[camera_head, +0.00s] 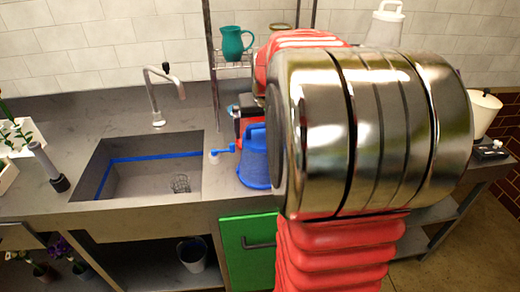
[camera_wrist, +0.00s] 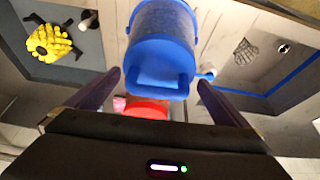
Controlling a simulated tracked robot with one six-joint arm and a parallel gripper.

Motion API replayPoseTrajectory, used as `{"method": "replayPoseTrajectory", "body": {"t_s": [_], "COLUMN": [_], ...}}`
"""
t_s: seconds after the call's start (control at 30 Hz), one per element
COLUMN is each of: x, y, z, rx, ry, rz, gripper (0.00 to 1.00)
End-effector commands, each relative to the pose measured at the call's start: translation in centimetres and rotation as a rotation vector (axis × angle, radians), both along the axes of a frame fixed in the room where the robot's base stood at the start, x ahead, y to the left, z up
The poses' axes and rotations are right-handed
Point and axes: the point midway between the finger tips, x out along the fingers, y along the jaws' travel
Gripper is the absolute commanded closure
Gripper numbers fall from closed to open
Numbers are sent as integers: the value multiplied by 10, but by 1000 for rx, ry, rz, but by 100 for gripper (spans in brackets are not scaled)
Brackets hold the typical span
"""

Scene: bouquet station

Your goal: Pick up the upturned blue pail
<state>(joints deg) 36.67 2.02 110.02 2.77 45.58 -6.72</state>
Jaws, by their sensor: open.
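The upturned blue pail (camera_head: 255,162) stands on the counter just right of the sink, wide rim down, in the head view. My arm hides its right side there. In the wrist view the blue pail (camera_wrist: 162,38) fills the top middle. My gripper (camera_wrist: 159,78) is open, with one dark finger on each side of the near part of the pail. A small gap shows between each finger and the pail, and nothing is held. The gripper is hidden behind my arm in the head view.
The sink (camera_head: 110,178) lies left of the pail. A yellow bumpy thing (camera_wrist: 48,43) lies to the left there. A teal jug (camera_head: 234,43) stands on a rack behind.

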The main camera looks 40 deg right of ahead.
Motion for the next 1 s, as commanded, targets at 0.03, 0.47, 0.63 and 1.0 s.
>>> {"method": "replayPoseTrajectory", "body": {"t_s": [0.03, 0.47, 0.63, 1.0], "x": [0, 13, 18, 18], "y": [0, -10, -13, -14], "z": [0, -35, -47, -47], "rx": [0, 2, 1, 0], "ry": [0, 3, 1, 0], "rz": [0, 0, 0, 0], "gripper": [0, 0, 0, 0]}}
